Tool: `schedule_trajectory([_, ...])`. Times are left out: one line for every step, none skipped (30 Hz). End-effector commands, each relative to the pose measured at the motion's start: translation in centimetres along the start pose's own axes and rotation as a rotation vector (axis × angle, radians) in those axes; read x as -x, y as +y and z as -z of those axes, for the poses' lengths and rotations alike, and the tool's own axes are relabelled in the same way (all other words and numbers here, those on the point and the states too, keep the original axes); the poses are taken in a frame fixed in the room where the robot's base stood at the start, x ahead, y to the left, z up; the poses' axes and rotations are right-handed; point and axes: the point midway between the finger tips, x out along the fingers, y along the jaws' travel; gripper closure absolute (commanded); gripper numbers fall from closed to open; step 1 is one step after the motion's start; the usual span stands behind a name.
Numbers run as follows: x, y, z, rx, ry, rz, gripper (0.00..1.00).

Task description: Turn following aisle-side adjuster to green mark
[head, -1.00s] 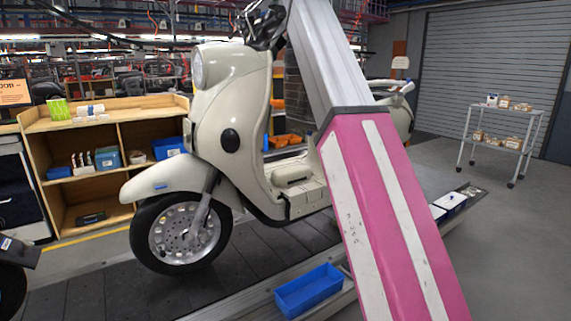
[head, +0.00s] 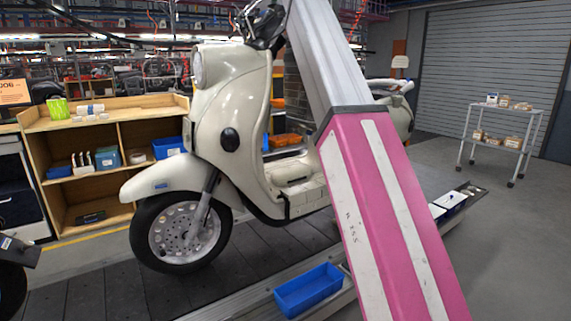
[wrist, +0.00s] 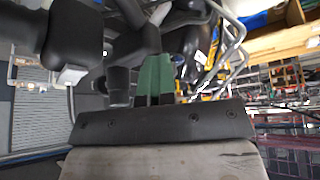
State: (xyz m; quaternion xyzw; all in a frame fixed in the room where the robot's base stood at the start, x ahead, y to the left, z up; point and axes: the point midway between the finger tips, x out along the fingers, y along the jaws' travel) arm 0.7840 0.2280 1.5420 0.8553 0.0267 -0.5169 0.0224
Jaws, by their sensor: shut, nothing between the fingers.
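A cream scooter (head: 235,125) stands upright on the dark slat conveyor (head: 110,290), its front wheel (head: 180,232) toward the left. My arm crosses in front of its rear half in the head view. My gripper (wrist: 155,70) shows in the wrist view as two green fingers side by side, shut with nothing between them. Black rounded parts and bent metal tubes lie around and beyond the fingertips; I cannot tell whether they touch. I cannot pick out the adjuster or a green mark in either view. My gripper is out of the head view.
A blue bin (head: 307,289) sits on the conveyor's near edge. A wooden shelf unit (head: 105,118) with small boxes stands behind on the left. A white wire cart (head: 505,143) stands at the right. The grey floor between the cart and conveyor is clear.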

Motion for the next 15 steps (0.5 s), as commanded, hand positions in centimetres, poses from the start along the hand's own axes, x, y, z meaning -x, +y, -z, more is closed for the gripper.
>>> schedule_trajectory([-0.4, -0.3, -0.3, 0.006, -0.007, 0.006, 1.00])
schedule_trajectory([-0.4, -0.3, -0.4, 0.006, -0.007, 0.006, 1.00])
schedule_trajectory([-0.3, -0.3, -0.6, 0.006, -0.007, 0.006, 1.00])
schedule_trajectory([-0.2, -0.3, -0.7, 0.006, -0.007, 0.006, 1.00])
schedule_trajectory([-0.2, -0.2, -0.8, 0.006, -0.008, 0.006, 1.00])
schedule_trajectory([-0.1, -0.2, -0.8, 0.006, -0.007, 0.006, 1.00])
schedule_trajectory([-0.1, -0.2, -0.8, 0.005, -0.007, 0.005, 1.00])
schedule_trajectory([0.0, -0.2, -0.8, 0.005, -0.007, 0.005, 1.00])
schedule_trajectory([0.1, -0.2, -0.7, 0.004, -0.006, 0.004, 1.00])
schedule_trajectory([0.3, -0.2, -0.6, 0.004, -0.005, 0.004, 1.00])
schedule_trajectory([0.4, -0.2, -0.5, 0.004, -0.005, 0.004, 1.00])
schedule_trajectory([0.7, -0.1, -0.4, 0.003, -0.004, 0.003, 1.00])
schedule_trajectory([1.0, -0.1, -0.2, 0.003, -0.004, 0.003, 1.00])
schedule_trajectory([1.2, -0.1, -0.1, 0.003, -0.003, 0.003, 1.00])
schedule_trajectory([1.6, -0.1, 0.2, 0.002, -0.003, 0.003, 1.00])
